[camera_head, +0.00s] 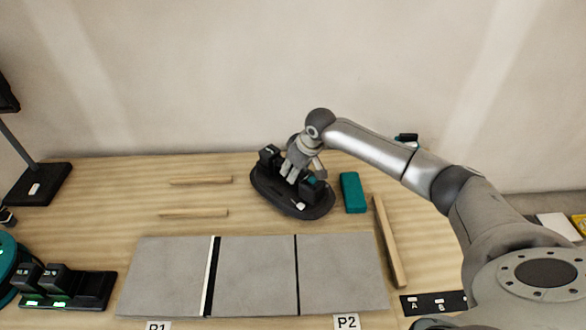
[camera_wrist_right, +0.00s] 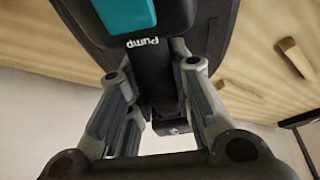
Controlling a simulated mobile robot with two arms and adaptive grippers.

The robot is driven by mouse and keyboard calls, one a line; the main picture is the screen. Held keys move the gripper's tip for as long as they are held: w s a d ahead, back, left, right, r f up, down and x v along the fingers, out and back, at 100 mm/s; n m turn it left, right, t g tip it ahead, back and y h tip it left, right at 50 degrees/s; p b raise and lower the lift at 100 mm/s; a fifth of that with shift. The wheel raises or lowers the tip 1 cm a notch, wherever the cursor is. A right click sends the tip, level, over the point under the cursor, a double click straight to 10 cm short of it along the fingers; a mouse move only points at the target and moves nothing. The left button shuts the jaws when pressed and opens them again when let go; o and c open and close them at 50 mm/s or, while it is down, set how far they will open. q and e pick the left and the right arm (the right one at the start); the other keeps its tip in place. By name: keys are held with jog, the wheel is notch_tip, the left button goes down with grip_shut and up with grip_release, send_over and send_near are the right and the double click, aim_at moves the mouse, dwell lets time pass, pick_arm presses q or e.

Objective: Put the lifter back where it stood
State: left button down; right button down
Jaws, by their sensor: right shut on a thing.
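The lifter (camera_head: 318,208) is a black oval tool with teal parts, at the back middle of the table behind the grey tiles. My right gripper (camera_head: 291,176) reaches it from above and is shut on its handle. In the right wrist view the lifter (camera_wrist_right: 126,14) shows its teal part and the word "Pump" between the fingers. I cannot tell whether its base touches the table or is slightly above it. My left gripper is not in view.
Grey tiles (camera_head: 255,275) lie in front, with gaps between them. A teal block (camera_head: 353,193) is just right of the lifter. Wooden strips (camera_head: 200,180) lie left, and a longer one (camera_head: 390,242) right. A black charger (camera_head: 95,288) stands front left.

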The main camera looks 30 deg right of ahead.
jog(key=shift+w+f, duration=0.1)
jog(key=shift+f, duration=0.2)
dwell(0.9)
jog(key=c, duration=1.2)
grip_release()
